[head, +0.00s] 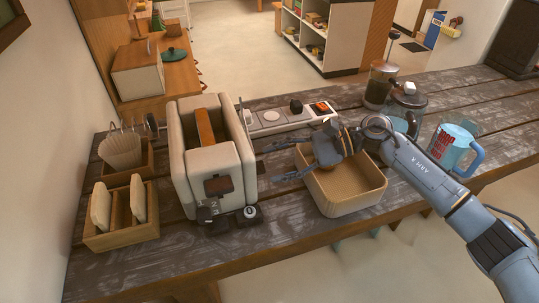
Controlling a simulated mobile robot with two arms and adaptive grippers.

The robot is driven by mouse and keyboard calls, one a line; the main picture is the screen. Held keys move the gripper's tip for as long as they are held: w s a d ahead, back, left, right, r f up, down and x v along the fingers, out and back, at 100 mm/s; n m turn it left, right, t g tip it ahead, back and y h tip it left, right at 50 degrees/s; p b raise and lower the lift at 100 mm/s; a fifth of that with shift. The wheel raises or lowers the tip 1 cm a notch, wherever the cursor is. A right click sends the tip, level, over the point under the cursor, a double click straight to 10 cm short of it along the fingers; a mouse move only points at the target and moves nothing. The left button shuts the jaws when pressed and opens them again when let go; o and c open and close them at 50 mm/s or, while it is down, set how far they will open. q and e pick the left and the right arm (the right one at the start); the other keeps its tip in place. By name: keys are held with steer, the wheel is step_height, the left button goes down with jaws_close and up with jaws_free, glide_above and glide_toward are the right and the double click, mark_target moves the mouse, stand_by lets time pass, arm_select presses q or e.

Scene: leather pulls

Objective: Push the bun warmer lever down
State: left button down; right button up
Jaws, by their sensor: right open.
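The bun warmer (211,150) is a cream, toaster-like appliance standing upright on the dark wooden table. A brown strip lies along its top slot. My right gripper (277,162) comes in from the right, over the tan box. Its fingers are spread open, empty, and point left toward the bun warmer's side, apart from the lever. My left gripper is not in view.
A tan open box (349,209) stands under my right gripper. A wooden holder (122,240) with bread-like slices and a basket (123,150) stand at left. A power strip (282,121) lies behind. A blue mug (453,147) and glass jars (380,85) are at right.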

steer(key=shift+p+x, duration=0.3)
steer(key=shift+x, duration=0.85)
steer(key=shift+d, duration=0.1)
jaws_close()
